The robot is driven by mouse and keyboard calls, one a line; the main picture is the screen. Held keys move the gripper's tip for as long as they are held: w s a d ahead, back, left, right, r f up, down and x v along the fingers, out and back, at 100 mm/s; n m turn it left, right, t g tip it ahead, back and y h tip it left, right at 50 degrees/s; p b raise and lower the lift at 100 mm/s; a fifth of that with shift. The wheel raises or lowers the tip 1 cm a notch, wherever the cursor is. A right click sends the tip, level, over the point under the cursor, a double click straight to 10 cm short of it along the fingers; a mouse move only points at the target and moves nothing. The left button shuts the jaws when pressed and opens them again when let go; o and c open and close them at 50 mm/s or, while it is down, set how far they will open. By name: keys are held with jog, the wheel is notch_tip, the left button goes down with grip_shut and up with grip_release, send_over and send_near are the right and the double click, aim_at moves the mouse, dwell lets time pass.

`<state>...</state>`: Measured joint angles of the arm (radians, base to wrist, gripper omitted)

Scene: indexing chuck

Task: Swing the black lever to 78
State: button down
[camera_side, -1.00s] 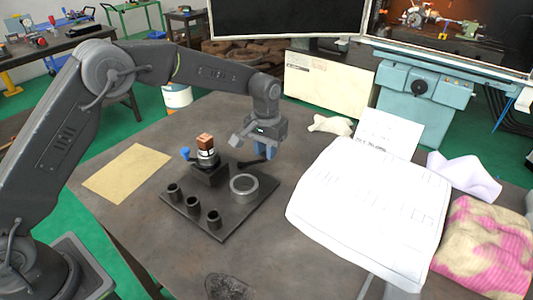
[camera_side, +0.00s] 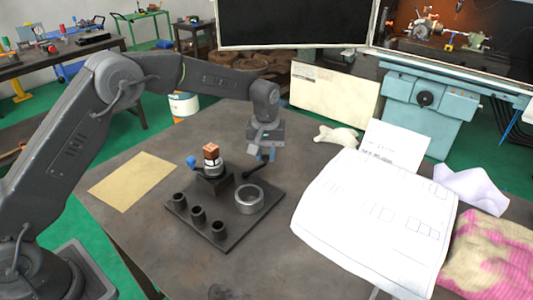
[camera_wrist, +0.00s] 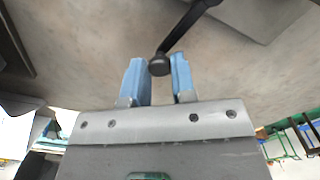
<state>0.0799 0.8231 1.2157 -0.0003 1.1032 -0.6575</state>
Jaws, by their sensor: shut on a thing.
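The black lever (camera_side: 257,170) sticks out to the right and back from the chuck (camera_side: 214,171) in the side view. In the wrist view, the black lever (camera_wrist: 186,27) ends in a round black knob (camera_wrist: 159,65). My gripper (camera_wrist: 159,72) has its blue fingers on both sides of that knob, shut on it. In the side view, my gripper (camera_side: 265,155) points down at the lever's outer end and hides the knob. A copper-brown block (camera_side: 211,151) sits on top of the chuck. No scale marks or numbers can be read.
A blue knob (camera_side: 191,161) sticks out left of the chuck. The dark base plate (camera_side: 227,227) carries several short black cups (camera_side: 198,214) and a metal ring (camera_side: 249,198). Paper sheets (camera_side: 375,215) lie to the right, a tan sheet (camera_side: 133,181) to the left.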

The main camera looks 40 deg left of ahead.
aim_at(266, 156)
jog(key=shift+r, duration=0.1)
jog(key=c, duration=1.2)
grip_release()
jog(key=shift+r, duration=6.9)
